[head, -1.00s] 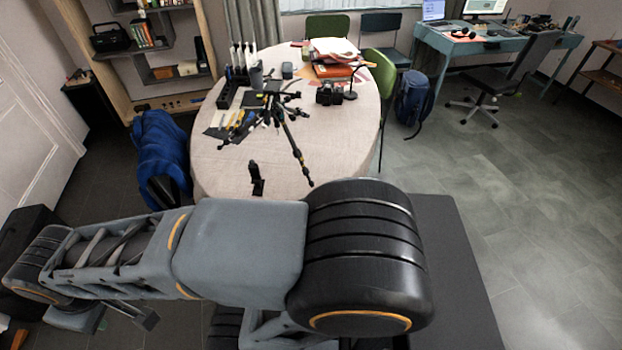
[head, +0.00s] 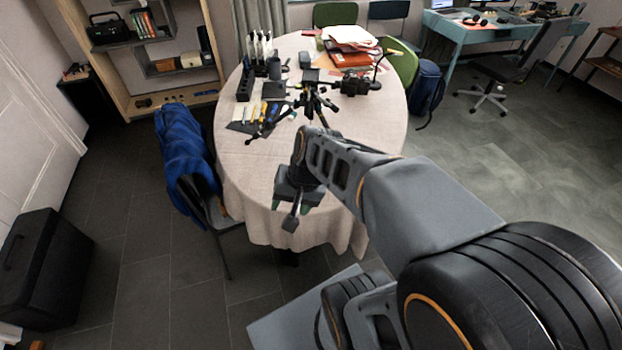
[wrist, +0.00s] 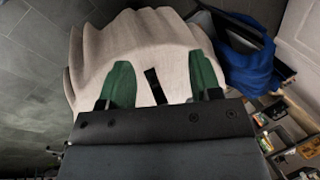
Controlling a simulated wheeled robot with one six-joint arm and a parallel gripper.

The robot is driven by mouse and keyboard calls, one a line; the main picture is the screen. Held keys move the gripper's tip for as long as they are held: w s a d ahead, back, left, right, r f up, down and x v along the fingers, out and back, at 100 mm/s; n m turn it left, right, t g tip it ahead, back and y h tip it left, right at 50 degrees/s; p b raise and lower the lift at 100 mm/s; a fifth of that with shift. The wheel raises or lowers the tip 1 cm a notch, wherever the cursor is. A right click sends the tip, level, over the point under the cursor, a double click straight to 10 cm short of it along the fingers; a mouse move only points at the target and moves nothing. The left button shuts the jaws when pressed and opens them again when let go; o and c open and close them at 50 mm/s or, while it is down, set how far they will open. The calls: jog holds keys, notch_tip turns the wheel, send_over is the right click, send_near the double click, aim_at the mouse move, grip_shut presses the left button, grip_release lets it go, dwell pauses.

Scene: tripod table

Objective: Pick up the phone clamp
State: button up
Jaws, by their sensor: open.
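The phone clamp is a small dark upright-looking shape (wrist: 155,86) on the pale tablecloth in the wrist view, between my two green fingers but apart from both. In the head view it is hidden behind my arm and gripper. My gripper (wrist: 159,62) is open and empty, with its fingers spread over the table's near edge. In the head view my gripper (head: 292,215) hangs at the near side of the round table (head: 240,165). The height gap between my fingers and the clamp is unclear.
A black tripod (head: 312,98) stands mid-table, with tools (head: 265,113) and a black rack (head: 245,85) to its left. A camera (head: 353,86) and a stack of papers (head: 350,45) lie farther back. A chair with a blue jacket (head: 182,145) stands close left of the table.

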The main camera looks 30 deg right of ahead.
jog(key=w+d+f+m+t+y+b, duration=0.1)
jog(key=w+d+f+m+t+b, duration=0.1)
jog(key=m, duration=0.6)
jog(key=w+d+f+m+t+y+b, duration=0.1)
jog(key=w+d+f+m+t+b, duration=0.1)
jog(key=w+d+f+m+t, duration=0.2)
jog(key=w+d+f+m+t+y+b, duration=0.1)
jog(key=w+d+f+m+t+b, duration=0.2)
jog(key=d+f+m, duration=0.4)
jog(key=shift+w+d+f+m+t, duration=0.1)
jog(key=shift+w+d+m, duration=0.05)
jog(key=shift+d+m, duration=0.55)
jog(key=shift+w+d+f+m+t, duration=0.1)
jog(key=shift+d+m, duration=0.3)
jog(key=shift+m, duration=0.5)
jog(key=shift+w+d+f+m+t, duration=0.1)
jog(key=shift+w+d+m, duration=0.05)
jog(key=shift+d+m, duration=0.55)
jog(key=shift+m, duration=0.4)
jog(key=b+x, duration=0.1)
jog(key=x, duration=0.5)
jog(key=shift+w, duration=0.4)
jog(key=shift+x, duration=3.25)
jog(key=shift+w+d+r, duration=0.1)
jog(key=shift+r, duration=0.05)
jog(key=shift+c, duration=0.2)
jog(key=c, duration=0.8)
jog(key=shift+r, duration=0.15)
